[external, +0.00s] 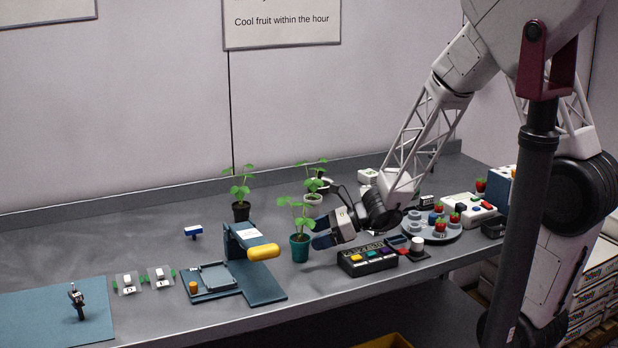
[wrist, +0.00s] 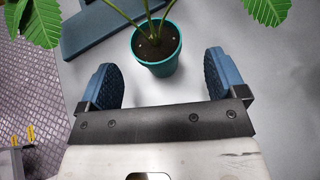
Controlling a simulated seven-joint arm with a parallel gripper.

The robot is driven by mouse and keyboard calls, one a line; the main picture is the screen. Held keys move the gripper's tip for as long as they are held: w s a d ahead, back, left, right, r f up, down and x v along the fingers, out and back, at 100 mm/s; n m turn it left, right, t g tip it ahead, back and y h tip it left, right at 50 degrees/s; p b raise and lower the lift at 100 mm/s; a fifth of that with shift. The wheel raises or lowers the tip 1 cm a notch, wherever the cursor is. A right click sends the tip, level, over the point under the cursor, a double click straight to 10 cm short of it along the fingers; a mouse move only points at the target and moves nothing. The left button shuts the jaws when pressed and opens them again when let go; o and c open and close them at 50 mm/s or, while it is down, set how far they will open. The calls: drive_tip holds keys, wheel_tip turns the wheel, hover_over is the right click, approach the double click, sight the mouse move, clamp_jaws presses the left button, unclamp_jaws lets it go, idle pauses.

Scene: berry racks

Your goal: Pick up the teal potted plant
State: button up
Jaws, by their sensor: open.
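The teal potted plant (external: 299,247) stands upright on the grey table, with green leaves on thin stems. In the wrist view its teal pot (wrist: 160,66) shows dark soil and lies ahead of and between my fingertips. My gripper (external: 322,240) is open and empty, low over the table just right of the pot. In the wrist view the blue ridged fingers of my gripper (wrist: 163,62) are spread wide on either side, with visible gaps to the pot. Whether the pot is partly inside the jaws is hard to tell.
A black potted plant (external: 241,211) and a pale potted plant (external: 312,205) stand behind. A blue press with a yellow handle (external: 263,252) is close on the left. A black button box (external: 367,260) sits right of the pot, near the front edge. A round berry rack (external: 433,231) is farther right.

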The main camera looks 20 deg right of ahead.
sight(309, 237)
drive_tip(key=shift+a, duration=0.1)
idle(0.3)
drive_tip(key=shift+x, duration=2.6)
drive_tip(key=shift+s+a, duration=0.1)
drive_tip(key=shift+s, duration=0.05)
drive_tip(key=shift+c, duration=0.3)
drive_tip(key=c, duration=1)
